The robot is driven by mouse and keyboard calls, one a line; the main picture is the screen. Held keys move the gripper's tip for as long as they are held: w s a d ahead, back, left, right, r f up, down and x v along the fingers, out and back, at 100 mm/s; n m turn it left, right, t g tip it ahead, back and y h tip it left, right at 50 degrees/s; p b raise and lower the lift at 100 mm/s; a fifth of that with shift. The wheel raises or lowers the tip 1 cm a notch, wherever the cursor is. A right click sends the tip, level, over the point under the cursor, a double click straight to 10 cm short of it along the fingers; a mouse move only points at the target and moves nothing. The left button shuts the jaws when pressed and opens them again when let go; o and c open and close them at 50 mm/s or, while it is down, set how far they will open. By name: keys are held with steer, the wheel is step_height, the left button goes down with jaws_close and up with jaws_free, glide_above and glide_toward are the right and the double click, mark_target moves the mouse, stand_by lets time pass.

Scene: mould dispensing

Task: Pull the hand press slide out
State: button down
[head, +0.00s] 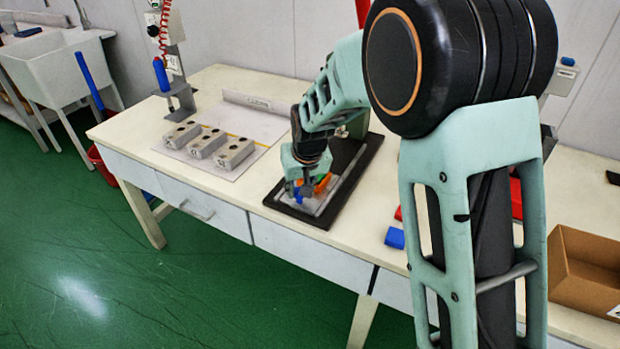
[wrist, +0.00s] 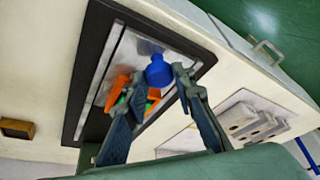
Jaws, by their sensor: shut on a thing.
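The hand press has a black base plate (head: 318,218), which also fills the upper left of the wrist view (wrist: 84,70). A pale metal slide (wrist: 125,52) lies on it, with a round blue knob (wrist: 158,71) at its front end. My gripper (head: 303,189) is low over the front of the press. In the wrist view its fingers (wrist: 160,78) stand on either side of the blue knob and are shut on it. Orange parts (head: 323,183) and a little green sit just behind the knob. My arm hides most of the press's upright.
Several grey mould blocks (head: 208,143) stand on a pale mat left of the press. A dispenser stand (head: 180,98) is behind them. Blue and red pieces (head: 395,238) and a cardboard box (head: 585,270) lie to the right. The table's front edge is close to the press.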

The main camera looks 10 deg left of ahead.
steer(key=shift+s+a, duration=0.25)
steer(key=shift+s, duration=0.4)
steer(key=shift+s+a, duration=0.25)
steer(key=shift+s, duration=0.35)
steer(key=shift+s+f, duration=0.1)
steer(key=c, duration=1.7)
jaws_free()
steer(key=shift+o, duration=0.2)
steer(key=shift+r, duration=0.2)
steer(key=shift+r, duration=0.3)
steer(key=v, duration=1.1)
steer(key=shift+s+r, duration=0.1)
